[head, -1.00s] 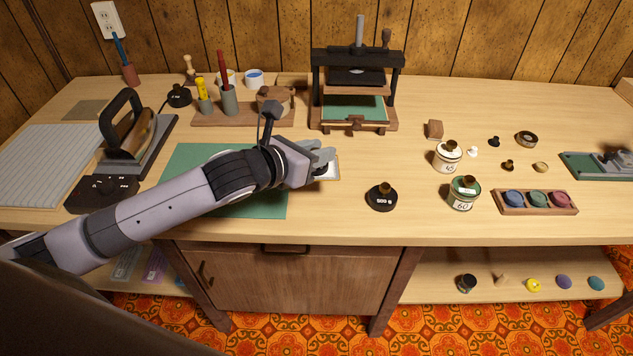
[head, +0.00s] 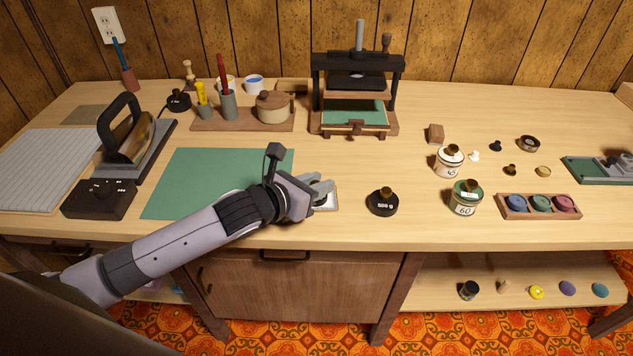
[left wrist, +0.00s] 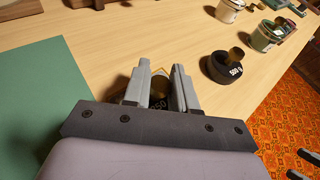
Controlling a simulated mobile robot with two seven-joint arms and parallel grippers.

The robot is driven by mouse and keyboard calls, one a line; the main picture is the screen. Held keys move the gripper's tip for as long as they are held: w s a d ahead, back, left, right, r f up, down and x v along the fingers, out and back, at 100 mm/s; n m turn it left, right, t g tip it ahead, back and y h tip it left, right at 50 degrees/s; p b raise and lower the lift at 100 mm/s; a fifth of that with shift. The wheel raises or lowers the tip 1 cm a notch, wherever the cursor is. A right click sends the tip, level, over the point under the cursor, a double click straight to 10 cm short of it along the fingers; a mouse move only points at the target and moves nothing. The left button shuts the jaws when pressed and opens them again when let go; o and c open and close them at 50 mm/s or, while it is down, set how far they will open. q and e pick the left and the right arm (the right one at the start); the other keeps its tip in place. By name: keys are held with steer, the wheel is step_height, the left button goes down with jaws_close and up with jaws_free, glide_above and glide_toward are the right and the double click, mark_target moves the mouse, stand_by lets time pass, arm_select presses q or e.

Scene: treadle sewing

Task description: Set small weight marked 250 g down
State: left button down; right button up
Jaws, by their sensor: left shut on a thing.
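My left gripper (head: 324,189) is shut on the small weight marked 250 g, low over a small pale mat (head: 331,206) with a tan edge. Two dark finger-like shapes at the lower right of the left wrist view may be my right gripper.
A green cutting mat (head: 205,180) lies left of the gripper. A black press (head: 356,90) stands behind. White and green jars (head: 449,162) and a tray of three coloured discs (head: 540,207) are to the right. The table's front edge is close.

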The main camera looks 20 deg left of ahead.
arm_select(q)
steer(key=shift+f, duration=0.35)
steer(key=c, duration=0.9)
jaws_free()
steer(key=shift+f, duration=0.1)
steer(key=shift+r, duration=0.5)
steer(key=shift+s+a+r, duration=0.1)
steer(key=shift+s+r, duration=0.05)
steer(key=shift+r, duration=0.1)
steer(key=p+v, duration=0.1)
steer(key=v, duration=0.9)
steer(key=shift+v, duration=0.85)
